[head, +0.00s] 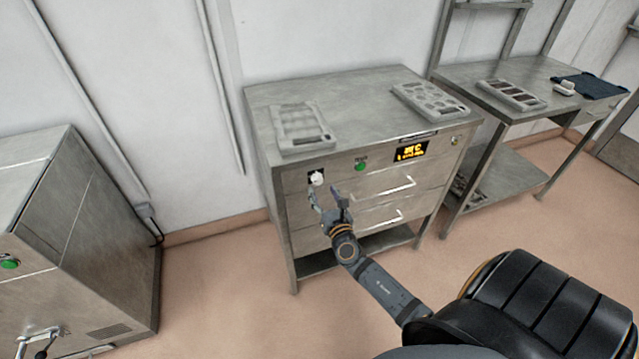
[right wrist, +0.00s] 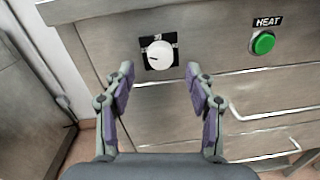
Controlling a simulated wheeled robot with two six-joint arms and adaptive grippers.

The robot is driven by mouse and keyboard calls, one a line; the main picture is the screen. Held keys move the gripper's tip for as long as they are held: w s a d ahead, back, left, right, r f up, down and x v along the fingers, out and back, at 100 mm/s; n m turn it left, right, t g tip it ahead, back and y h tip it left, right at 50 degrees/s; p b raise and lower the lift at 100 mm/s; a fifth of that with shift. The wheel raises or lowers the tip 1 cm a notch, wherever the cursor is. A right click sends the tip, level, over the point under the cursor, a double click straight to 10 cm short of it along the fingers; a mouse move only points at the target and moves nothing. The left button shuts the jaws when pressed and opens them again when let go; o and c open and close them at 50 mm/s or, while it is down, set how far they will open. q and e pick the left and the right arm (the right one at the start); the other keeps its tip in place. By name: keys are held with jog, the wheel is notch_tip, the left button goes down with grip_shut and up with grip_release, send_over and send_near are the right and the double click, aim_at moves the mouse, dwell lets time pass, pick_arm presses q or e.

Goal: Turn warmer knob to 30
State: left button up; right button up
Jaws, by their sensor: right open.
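The warmer knob (head: 317,178) is a round white dial on a black plate at the upper left of the steel warmer's front (head: 296,195). In the right wrist view the knob (right wrist: 160,54) sits ahead of my right gripper, between the lines of its two fingers. A number above the knob is too small to read surely. My right gripper (head: 328,196) is open and empty, just below and in front of the knob, apart from it. Its purple-padded fingers also show in the right wrist view (right wrist: 159,84).
A green HEAT button (right wrist: 263,43) and a lit yellow display (head: 411,151) are right of the knob. Drawer handles (head: 385,187) stick out below. Two moulds (head: 302,128) lie on top. A steel cabinet (head: 75,230) stands at left, with open floor between.

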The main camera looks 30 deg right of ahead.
aim_at(318, 182)
jog(key=x, duration=0.4)
jog(key=shift+w+d, duration=0.1)
jog(key=shift+w, duration=0.15)
jog(key=c, duration=1.1)
jog(key=shift+c, duration=0.2)
